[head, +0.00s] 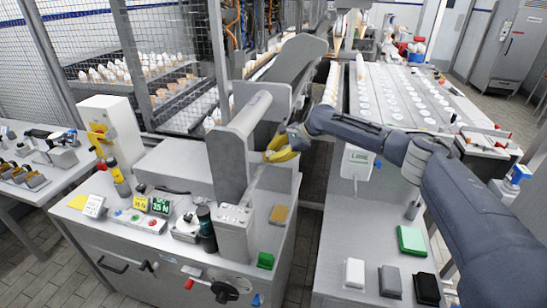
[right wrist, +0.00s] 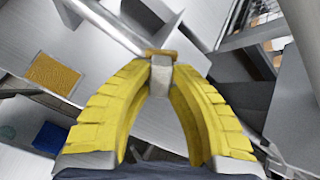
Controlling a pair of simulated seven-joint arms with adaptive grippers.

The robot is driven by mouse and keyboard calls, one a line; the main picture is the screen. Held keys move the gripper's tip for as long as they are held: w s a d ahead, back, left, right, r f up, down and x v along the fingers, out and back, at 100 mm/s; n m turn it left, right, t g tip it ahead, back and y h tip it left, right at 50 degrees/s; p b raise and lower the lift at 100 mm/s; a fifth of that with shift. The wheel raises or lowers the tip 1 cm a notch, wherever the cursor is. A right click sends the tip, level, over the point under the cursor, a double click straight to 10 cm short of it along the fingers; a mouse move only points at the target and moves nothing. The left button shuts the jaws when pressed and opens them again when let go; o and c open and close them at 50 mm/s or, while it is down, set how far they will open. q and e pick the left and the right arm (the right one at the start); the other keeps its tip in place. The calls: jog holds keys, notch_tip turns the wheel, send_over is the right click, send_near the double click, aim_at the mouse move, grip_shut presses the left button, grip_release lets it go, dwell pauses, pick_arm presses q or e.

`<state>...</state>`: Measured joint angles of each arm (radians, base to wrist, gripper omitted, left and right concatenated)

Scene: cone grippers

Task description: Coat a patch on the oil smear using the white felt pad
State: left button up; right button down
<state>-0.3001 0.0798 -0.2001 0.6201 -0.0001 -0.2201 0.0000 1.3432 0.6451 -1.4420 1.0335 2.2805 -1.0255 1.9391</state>
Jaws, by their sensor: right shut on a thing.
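My right gripper (head: 272,155), with yellow ribbed fingers, is beside the slanted grey housing of the machine at centre. In the right wrist view its fingertips (right wrist: 161,62) are shut on a small pale grey block (right wrist: 160,75) with a tan-brown strip at its far end. I cannot tell whether this is the white felt pad. A white block (head: 354,272) lies on the right bench, apart from the gripper. I cannot make out an oil smear for certain. My left gripper does not show.
An amber textured pad (head: 278,215) lies on the machine top; it also shows in the right wrist view (right wrist: 54,73). Green (head: 411,240), grey (head: 390,281) and black (head: 426,288) blocks lie on the right bench. A dark bottle (head: 206,229) stands near the machine's front.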

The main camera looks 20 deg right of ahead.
jog(key=shift+w+d, duration=0.2)
jog(key=shift+w, duration=0.15)
jog(key=shift+f, duration=0.1)
jog(key=shift+s+a, duration=0.75)
jog(key=shift+s, duration=0.45)
jog(key=shift+s+a, duration=0.7)
jog(key=shift+s, duration=0.45)
jog(key=shift+s+a, duration=0.75)
jog(key=shift+s, duration=0.45)
jog(key=v, duration=0.6)
jog(key=v, duration=0.3)
